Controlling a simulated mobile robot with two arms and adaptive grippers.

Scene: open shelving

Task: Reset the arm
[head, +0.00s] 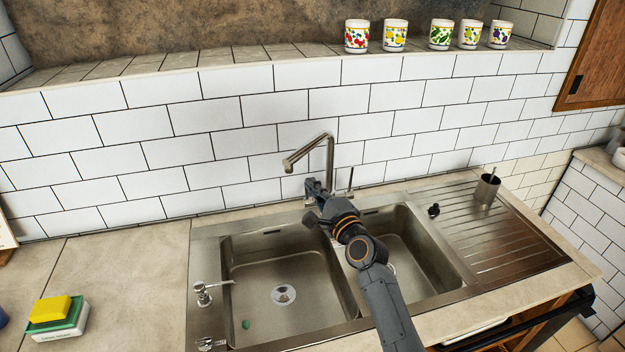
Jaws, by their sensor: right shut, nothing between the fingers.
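My right arm reaches up from the bottom of the head view across the right basin of the sink. My right gripper (318,188) is at the base of the faucet (328,160), with its fingers small in the picture and partly overlapping the faucet. It is shut and holds nothing. Whether it touches the faucet I cannot tell. My left gripper is not in view.
The steel sink (212,262) has two basins and a drainboard (500,240) holding a metal cup (487,189). A soap dispenser (203,293) stands at the left rim. Sponges (50,309) lie far left. Several patterned cups (396,35) line the ledge. The left counter is mostly clear.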

